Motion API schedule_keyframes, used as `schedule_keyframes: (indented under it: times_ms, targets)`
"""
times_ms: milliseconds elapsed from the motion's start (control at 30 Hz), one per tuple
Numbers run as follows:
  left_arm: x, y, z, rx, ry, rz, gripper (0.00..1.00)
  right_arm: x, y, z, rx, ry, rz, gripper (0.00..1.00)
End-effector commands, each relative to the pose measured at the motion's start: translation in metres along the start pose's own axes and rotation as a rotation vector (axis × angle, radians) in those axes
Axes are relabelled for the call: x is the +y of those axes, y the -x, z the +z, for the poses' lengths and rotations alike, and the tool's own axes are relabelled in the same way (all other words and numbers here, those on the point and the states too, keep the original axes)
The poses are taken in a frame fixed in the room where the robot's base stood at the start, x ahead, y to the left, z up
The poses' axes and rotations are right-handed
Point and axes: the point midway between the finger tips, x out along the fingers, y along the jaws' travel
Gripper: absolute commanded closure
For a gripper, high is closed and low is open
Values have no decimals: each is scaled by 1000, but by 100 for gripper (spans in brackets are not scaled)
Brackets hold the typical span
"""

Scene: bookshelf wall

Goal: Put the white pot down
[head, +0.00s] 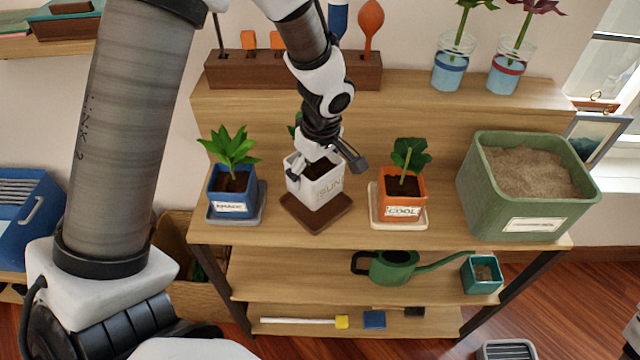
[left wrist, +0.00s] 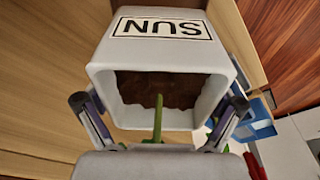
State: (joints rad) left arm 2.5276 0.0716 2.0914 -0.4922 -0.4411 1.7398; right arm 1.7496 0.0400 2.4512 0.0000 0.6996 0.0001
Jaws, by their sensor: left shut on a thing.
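The white pot (head: 318,188), labelled SUN, stands upright between the blue and orange pots. My left gripper (head: 322,157) is shut on its rim from above. In the left wrist view, the fingers of my left gripper (left wrist: 160,112) are on either side of the white pot (left wrist: 160,52); dark soil and a green stem show inside. A brown saucer (head: 316,224) lies directly under the pot. I cannot tell whether the pot's base touches it. The gripper and wrist hide most of the plant. My right gripper is not in view.
The blue pot (head: 231,204) on a grey saucer stands left, and the orange pot (head: 403,189) on a cream saucer stands right. A green soil bin (head: 524,205) is at the shelf's right end. A tool rack (head: 235,75) and two vases are behind. A watering can (head: 393,268) is below.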

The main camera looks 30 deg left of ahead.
Motion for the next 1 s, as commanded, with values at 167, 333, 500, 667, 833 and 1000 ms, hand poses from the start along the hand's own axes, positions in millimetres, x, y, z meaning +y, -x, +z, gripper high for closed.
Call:
schedule_keyframes:
  times_ms: [167, 333, 500, 667, 833, 1000]
  targets:
    - [0, -28, 4, -1, -1, -1, 74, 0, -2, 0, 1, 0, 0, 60]
    - [1, -51, 8, 0, -1, 1, 74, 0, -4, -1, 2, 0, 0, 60]
    - [1, -52, 8, 0, 0, 3, 74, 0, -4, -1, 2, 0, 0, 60]
    - [1, -55, 8, 0, 0, 3, 74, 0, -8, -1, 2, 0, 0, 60]
    - [1, -54, 8, 0, -1, 2, 0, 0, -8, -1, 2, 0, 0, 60]
    - [1, -54, 8, 0, -1, 2, 0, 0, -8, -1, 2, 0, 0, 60]
